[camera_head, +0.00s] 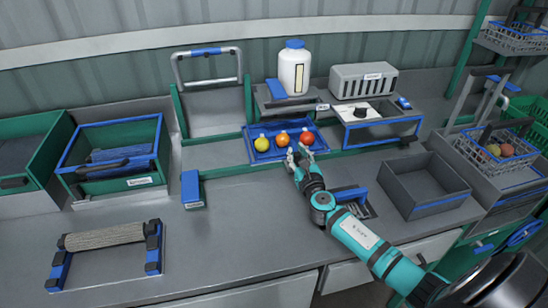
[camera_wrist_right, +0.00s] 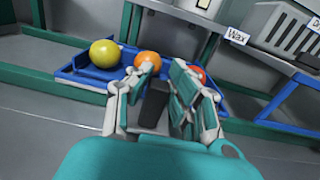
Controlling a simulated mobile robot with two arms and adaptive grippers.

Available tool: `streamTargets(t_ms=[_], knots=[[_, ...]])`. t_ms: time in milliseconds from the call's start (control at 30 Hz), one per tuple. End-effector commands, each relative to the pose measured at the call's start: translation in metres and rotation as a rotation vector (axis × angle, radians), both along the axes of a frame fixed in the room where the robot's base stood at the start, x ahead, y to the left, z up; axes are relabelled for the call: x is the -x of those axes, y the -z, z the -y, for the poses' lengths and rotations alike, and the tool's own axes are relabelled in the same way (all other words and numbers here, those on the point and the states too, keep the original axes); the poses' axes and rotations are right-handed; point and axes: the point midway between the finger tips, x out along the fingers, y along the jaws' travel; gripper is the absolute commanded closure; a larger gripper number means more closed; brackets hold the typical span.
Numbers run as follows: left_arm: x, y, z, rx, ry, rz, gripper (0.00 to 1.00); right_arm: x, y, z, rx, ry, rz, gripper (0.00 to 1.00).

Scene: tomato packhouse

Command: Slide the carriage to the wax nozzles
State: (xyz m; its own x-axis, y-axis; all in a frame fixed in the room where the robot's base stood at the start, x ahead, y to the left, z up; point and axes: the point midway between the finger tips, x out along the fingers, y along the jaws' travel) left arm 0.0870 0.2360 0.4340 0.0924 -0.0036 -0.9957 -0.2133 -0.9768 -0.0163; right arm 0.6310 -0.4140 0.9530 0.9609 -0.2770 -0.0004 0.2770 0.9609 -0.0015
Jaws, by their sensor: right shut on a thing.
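The carriage is a blue tray (camera_head: 262,157) on the green rail at the back of the bench. It carries a yellow, an orange and a red tomato in a row, and its blue wall also shows in the right wrist view (camera_wrist_right: 88,73). My right gripper (camera_head: 299,154) is at the tray's front edge, shut on a dark upright handle (camera_wrist_right: 152,106) between its fingers. A "Wax" sign (camera_wrist_right: 237,36) stands behind and right of the tray. I cannot make out the nozzles themselves. My left gripper is not in view.
A white bottle with a blue cap (camera_head: 294,68) and a grey slotted box (camera_head: 362,82) stand behind. A blue block (camera_head: 192,190) stands to the left; an empty grey bin (camera_head: 437,207) is at right.

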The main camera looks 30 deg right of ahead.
Motion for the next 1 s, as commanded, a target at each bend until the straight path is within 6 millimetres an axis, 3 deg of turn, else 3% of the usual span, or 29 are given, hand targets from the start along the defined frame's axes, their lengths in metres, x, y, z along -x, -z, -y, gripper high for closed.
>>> streamTargets(t_ms=[100, 300, 800, 833, 1000], knots=[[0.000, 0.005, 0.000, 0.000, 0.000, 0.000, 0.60, 0.006, 0.002, 0.021, 0.002, 0.004, -0.001, 1.00], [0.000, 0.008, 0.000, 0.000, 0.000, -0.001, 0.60, 0.011, 0.001, 0.040, 0.000, 0.003, 0.000, 1.00], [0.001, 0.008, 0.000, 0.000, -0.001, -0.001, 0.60, 0.013, 0.001, 0.045, -0.003, 0.000, -0.001, 1.00], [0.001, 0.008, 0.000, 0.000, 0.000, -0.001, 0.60, 0.013, 0.001, 0.045, -0.003, 0.000, -0.001, 0.82], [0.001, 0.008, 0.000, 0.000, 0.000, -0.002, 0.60, 0.013, 0.001, 0.045, -0.002, 0.000, 0.000, 0.60]])
